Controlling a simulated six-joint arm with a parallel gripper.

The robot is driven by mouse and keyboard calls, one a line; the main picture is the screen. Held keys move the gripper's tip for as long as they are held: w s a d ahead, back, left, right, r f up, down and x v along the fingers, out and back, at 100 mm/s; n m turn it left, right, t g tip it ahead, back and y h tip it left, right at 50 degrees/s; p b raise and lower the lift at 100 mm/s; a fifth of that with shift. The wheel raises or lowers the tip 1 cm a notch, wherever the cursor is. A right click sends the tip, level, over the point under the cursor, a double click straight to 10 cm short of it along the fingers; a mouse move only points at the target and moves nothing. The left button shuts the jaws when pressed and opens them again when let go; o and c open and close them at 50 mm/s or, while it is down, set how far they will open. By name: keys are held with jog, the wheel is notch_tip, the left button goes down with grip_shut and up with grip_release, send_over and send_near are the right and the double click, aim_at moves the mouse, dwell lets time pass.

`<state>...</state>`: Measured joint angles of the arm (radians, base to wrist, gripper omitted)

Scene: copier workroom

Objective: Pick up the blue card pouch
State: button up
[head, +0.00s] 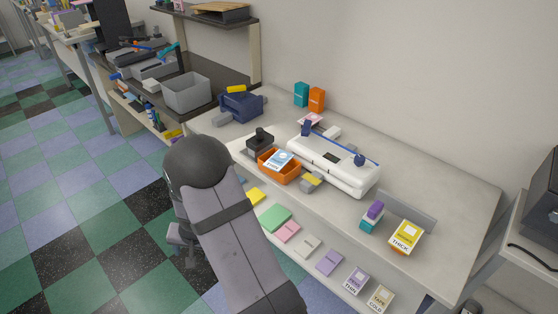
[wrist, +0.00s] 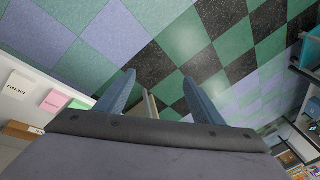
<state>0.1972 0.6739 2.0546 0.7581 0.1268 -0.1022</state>
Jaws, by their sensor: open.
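A blue and white packet (head: 279,160), which looks like the blue card pouch, lies in an orange tray (head: 290,176) on the worktable in the head view. It leans at the tray's left part, and its print is too small to read. My gripper (wrist: 158,78) is open and empty in the wrist view, with two blue-grey fingers apart over the tiled floor. The pouch is not seen in the wrist view.
A white laminator-like machine (head: 333,163) stands behind the tray, and a black-topped stamp or punch (head: 260,139) beside it. A yellow THICK packet (head: 406,236) lies to the right. A lower shelf holds several coloured packs, including a green one (head: 275,217).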

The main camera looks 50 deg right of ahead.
jog(key=w+d+r+m+t+h, duration=0.2)
jog(key=w+d+r+m+h, duration=0.15)
jog(key=w+d, duration=0.5)
jog(key=m+g+h, duration=0.5)
jog(key=g+h, duration=0.1)
jog(key=h, duration=0.5)
send_near(278, 161)
jog(key=shift+w+d+f, duration=0.1)
jog(key=shift+w+d, duration=0.05)
jog(key=shift+d, duration=0.3)
jog(key=shift+p+x, duration=0.3)
jog(key=shift+x, duration=3.35)
jog(key=shift+c, duration=0.2)
